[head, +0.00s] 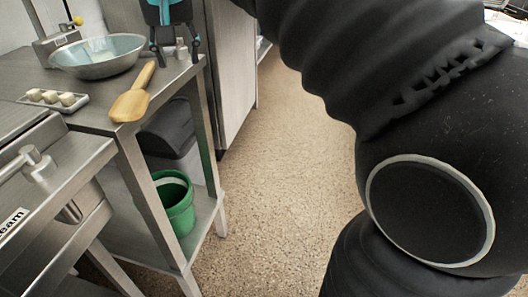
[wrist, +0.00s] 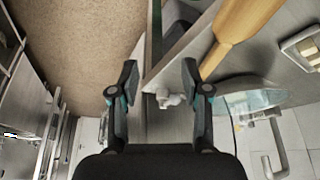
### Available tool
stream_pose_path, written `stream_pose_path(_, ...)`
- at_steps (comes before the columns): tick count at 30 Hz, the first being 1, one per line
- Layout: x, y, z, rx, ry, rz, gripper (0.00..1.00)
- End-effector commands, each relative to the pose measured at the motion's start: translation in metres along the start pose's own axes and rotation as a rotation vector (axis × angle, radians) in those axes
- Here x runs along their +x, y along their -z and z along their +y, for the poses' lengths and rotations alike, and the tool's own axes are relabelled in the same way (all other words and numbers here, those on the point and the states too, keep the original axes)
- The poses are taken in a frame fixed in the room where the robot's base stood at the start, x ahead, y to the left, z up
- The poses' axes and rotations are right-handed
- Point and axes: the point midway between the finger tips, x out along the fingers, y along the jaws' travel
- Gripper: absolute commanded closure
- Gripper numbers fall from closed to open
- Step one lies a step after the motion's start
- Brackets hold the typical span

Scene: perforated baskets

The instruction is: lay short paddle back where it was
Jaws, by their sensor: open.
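The short paddle (head: 133,100), pale yellow wood, lies on the steel table (head: 95,113) along its right edge in the head view. Its handle points up and to the right, and its wide end is toward the front. In the wrist view the paddle (wrist: 237,33) shows at the upper right, outside the fingers. My gripper (head: 175,60) is above the table's back right corner, beyond the paddle's handle end. In the wrist view my gripper (wrist: 160,72) has its two fingers wide apart, with nothing held between them. The gripper and paddle are apart.
A metal bowl (head: 98,68) stands left of the paddle. A small tray (head: 78,105) of pale cubes lies near it. A green bucket (head: 177,207) sits on the lower shelf. The speckled floor (head: 285,170) to the right is clear.

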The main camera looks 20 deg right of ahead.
Motion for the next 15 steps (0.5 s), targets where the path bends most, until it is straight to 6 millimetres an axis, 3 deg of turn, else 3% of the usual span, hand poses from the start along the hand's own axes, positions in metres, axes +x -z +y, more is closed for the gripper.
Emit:
stream_pose_path(1,0.004,-0.019,0.015,-0.008,0.004,0.003,0.53)
stream_pose_path(6,0.029,-0.081,0.049,-0.049,0.027,0.018,0.53)
stream_pose_path(15,0.092,-0.203,0.093,-0.097,0.053,0.053,0.53)
